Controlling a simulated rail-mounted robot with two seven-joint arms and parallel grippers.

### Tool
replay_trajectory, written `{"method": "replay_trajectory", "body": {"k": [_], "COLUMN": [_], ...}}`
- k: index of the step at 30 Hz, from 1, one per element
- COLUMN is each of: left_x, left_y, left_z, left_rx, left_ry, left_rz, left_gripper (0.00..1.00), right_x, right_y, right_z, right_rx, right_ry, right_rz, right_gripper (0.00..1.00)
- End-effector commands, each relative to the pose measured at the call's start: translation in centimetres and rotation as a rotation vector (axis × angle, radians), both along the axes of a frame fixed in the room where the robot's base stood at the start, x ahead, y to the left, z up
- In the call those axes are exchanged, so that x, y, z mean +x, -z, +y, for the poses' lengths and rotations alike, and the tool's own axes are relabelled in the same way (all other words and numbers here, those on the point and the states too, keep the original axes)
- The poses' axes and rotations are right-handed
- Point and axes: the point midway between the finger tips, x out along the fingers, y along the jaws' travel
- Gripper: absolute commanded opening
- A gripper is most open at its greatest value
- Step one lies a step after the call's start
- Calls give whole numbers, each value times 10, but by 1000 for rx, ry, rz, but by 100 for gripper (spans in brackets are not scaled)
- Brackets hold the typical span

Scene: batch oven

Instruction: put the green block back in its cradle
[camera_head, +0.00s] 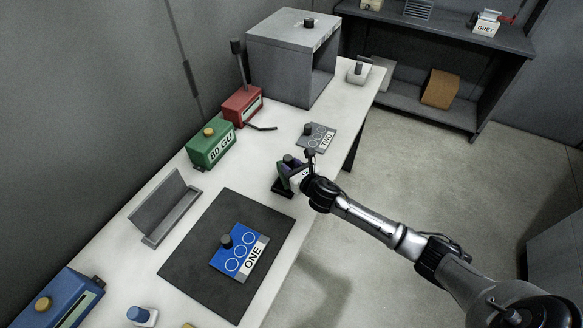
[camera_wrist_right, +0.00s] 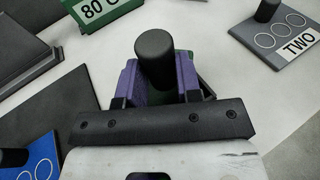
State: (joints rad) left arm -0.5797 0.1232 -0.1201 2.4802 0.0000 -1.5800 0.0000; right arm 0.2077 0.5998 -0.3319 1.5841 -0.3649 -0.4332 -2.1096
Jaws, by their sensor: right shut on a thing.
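My right gripper (camera_head: 291,162) has purple fingers and reaches in from the right over the front edge of the white table. In the right wrist view, the fingers (camera_wrist_right: 158,82) are shut on the black knob (camera_wrist_right: 155,55) of the green block. Only slivers of the green block (camera_head: 281,170) show beside and below the fingers; it also shows in the right wrist view (camera_wrist_right: 208,90). A small black piece (camera_head: 283,189), perhaps the cradle, is just below the gripper. I cannot tell whether the block touches it. My left gripper is not in view.
A grey plate marked TWO (camera_head: 318,136) lies just beyond the gripper. A blue plate marked ONE (camera_head: 240,252) lies on a dark mat (camera_head: 190,262). A green box (camera_head: 210,147), a red box (camera_head: 242,106) and a grey oven (camera_head: 290,62) stand along the back.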

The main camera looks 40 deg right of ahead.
Motion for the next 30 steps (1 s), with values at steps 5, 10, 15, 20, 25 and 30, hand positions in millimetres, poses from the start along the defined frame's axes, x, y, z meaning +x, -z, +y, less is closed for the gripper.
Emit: {"method": "replay_trajectory", "body": {"k": [5, 10, 15, 20, 25, 30], "left_x": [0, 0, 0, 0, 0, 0], "left_y": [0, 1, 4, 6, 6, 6], "left_z": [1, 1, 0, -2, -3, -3], "left_rx": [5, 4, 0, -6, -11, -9], "left_ry": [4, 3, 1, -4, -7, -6], "left_rz": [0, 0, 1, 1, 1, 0], "left_gripper": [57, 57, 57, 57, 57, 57], "right_x": [1, 1, 1, 1, 0, 0], "right_y": [-1, 1, 6, 11, 12, 12], "right_z": [-1, -1, -1, -1, -1, -1], "right_rx": [-3, -3, -3, -2, -1, -1], "right_ry": [1, 1, 1, 1, 1, 1], "right_rz": [-4, -4, -4, -4, -2, -2], "right_gripper": [0, 0, 0, 0, 35, 51]}}
